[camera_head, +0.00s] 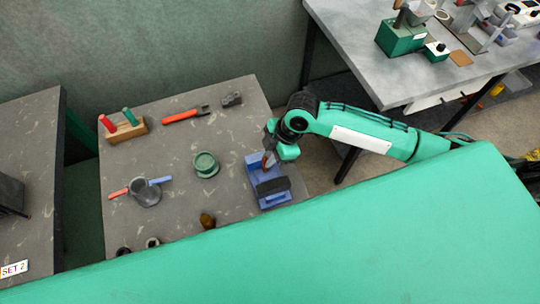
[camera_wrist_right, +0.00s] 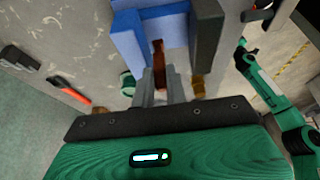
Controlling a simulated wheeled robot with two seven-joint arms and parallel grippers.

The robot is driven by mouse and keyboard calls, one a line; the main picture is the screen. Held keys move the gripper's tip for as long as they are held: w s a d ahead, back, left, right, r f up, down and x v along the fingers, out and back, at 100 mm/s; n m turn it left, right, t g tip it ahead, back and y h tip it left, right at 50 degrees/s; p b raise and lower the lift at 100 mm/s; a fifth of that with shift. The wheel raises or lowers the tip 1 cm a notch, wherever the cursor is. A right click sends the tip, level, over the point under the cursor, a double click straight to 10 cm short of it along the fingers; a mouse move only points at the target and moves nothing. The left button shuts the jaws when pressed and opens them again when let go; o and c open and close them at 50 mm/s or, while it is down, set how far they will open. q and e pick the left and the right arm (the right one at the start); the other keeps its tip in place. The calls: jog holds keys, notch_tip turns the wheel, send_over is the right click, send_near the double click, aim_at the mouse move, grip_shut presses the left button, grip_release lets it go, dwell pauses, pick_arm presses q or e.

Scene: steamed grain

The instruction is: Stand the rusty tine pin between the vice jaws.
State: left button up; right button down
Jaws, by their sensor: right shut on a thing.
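The blue vice (camera_head: 253,172) stands at the right edge of the grey-brown table, with a dark block-like jaw (camera_head: 272,187) on it. My right gripper (camera_head: 271,157) is over the far end of the vice. In the right wrist view, its two grey fingers (camera_wrist_right: 161,92) are shut on the rusty brown tine pin (camera_wrist_right: 159,62). The pin points away from the fingers, with the blue vice body (camera_wrist_right: 128,40) on one side and the dark jaw (camera_wrist_right: 207,42) on the other. Whether it touches the vice is unclear. A green arm, seemingly my left, shows small with its gripper (camera_wrist_right: 241,52).
The table holds a green round dish (camera_head: 206,165), a grey cup (camera_head: 145,192) with red and blue handles, a wooden block (camera_head: 125,132) with coloured handles, an orange-handled tool (camera_head: 182,116) and a brown object (camera_head: 207,220). Bare tabletop lies between them.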

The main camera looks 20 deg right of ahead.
jog(key=shift+f, duration=0.5)
pick_arm(q)
jog(key=shift+s+r, duration=0.1)
jog(key=shift+s, duration=0.25)
pick_arm(e)
jog(key=shift+f, duration=0.1)
jog(key=shift+f, duration=0.1)
jog(key=c, duration=1.4)
grip_release()
